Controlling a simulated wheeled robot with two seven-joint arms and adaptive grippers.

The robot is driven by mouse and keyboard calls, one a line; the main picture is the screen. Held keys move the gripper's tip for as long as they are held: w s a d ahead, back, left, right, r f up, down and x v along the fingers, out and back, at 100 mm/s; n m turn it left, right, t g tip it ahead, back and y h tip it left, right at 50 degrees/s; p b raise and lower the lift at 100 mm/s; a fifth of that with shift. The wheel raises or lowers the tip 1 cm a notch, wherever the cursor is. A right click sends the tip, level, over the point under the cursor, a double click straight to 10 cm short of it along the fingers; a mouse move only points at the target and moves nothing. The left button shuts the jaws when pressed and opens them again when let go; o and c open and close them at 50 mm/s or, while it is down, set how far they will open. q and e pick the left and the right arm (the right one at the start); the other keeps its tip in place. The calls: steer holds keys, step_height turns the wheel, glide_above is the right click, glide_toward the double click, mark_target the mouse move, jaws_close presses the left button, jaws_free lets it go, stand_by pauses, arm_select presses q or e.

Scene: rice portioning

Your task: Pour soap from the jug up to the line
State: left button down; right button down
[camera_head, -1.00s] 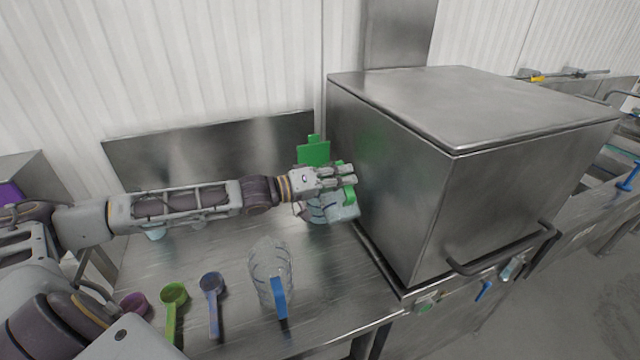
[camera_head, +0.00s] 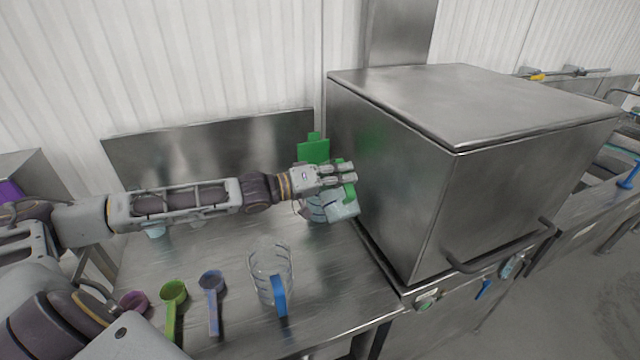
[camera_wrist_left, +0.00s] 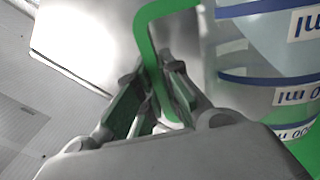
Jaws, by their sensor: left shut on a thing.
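My left gripper (camera_head: 345,177) is shut on the green handle of a clear jug (camera_head: 342,211) beside the large steel box. The wrist view shows the green handle (camera_wrist_left: 155,45) between the fingers and the clear jug wall (camera_wrist_left: 262,60) with blue bands and "ml" labels. The jug looks tilted in the head view; the gripper hides part of it, and its fill level cannot be told. A clear measuring cup (camera_head: 258,268) with a blue handle (camera_head: 279,295) stands apart, upright on the table nearer the front. My right gripper is not in view.
A green panel (camera_head: 314,151) stands behind the gripper. Purple (camera_head: 133,302), green (camera_head: 174,291) and blue (camera_head: 212,282) scoops lie at the front left of the steel table (camera_head: 345,290). The steel box (camera_head: 390,170) closes off the right side.

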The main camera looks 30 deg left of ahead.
mark_target(346, 191)
arm_select(q)
steer(key=shift+s+d+f+b, duration=0.1)
steer(key=shift+f+b, duration=0.15)
steer(key=shift+b, duration=0.05)
steer(key=shift+s+d+f+m+b, duration=0.2)
steer(key=shift+d+f+m+b, duration=0.05)
steer(key=shift+f+m+b, duration=0.35)
steer(key=shift+s+d+f+m, duration=0.25)
steer(key=shift+f+m, duration=0.15)
steer(key=shift+f, duration=0.15)
steer(key=shift+s+d+f+m+b, duration=0.15)
steer(key=shift+d+f+m+b, duration=0.05)
steer(key=shift+f+m+b, duration=0.2)
steer(key=shift+f, duration=0.1)
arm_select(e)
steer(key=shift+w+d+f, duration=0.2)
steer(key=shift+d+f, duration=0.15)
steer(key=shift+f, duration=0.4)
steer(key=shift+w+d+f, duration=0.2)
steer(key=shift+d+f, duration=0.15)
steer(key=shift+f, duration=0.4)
